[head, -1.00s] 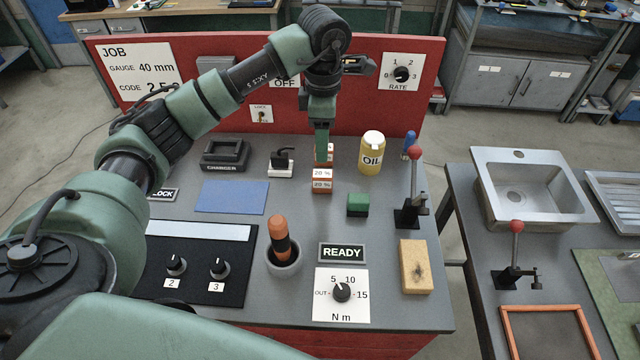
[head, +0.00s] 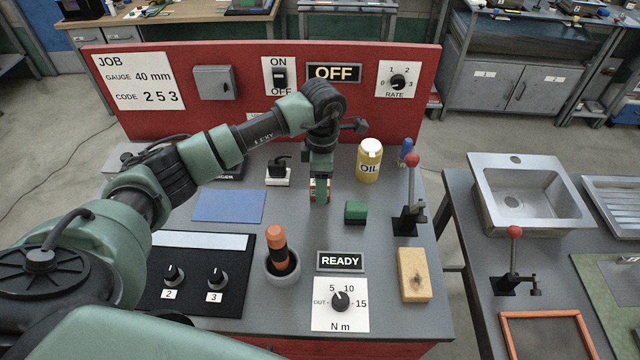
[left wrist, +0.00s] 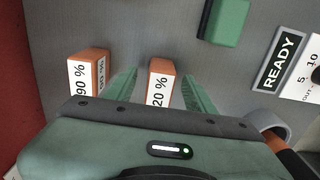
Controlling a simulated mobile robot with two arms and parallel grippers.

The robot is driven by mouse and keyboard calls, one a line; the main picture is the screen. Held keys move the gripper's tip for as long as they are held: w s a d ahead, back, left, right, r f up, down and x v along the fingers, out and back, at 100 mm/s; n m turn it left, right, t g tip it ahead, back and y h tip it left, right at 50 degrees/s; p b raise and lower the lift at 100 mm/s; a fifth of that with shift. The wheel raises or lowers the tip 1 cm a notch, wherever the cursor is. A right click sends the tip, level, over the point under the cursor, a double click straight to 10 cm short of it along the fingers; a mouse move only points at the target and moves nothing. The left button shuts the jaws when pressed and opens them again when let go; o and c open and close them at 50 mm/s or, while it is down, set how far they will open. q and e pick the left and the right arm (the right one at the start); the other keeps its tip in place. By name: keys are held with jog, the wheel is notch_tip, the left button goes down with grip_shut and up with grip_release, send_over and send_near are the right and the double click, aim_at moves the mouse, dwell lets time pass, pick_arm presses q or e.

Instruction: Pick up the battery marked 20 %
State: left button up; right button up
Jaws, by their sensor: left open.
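The battery marked 20 % (left wrist: 161,88) is a small orange block with a white label. In the left wrist view it stands between the two green fingers of my left gripper (left wrist: 160,77), with a gap on both sides. My left gripper is open and points down over the bench. In the head view the left gripper (head: 320,194) covers most of the batteries, with only bits of orange and white beside its fingers. A second orange battery, marked 90 % (left wrist: 88,72), stands just outside the fingers on the left in the wrist view. My right gripper is not in view.
A green block (head: 355,212) lies close right of the gripper. Near it are the yellow oil bottle (head: 369,160), a red-knobbed lever (head: 410,195), a black plug on a white base (head: 279,172) and the READY sign (head: 340,261). The blue mat (head: 228,205) is bare.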

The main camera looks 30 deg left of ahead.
pick_arm(q)
jog(key=shift+f, duration=0.1)
jog(key=c, duration=1.2)
jog(key=shift+w, duration=0.1)
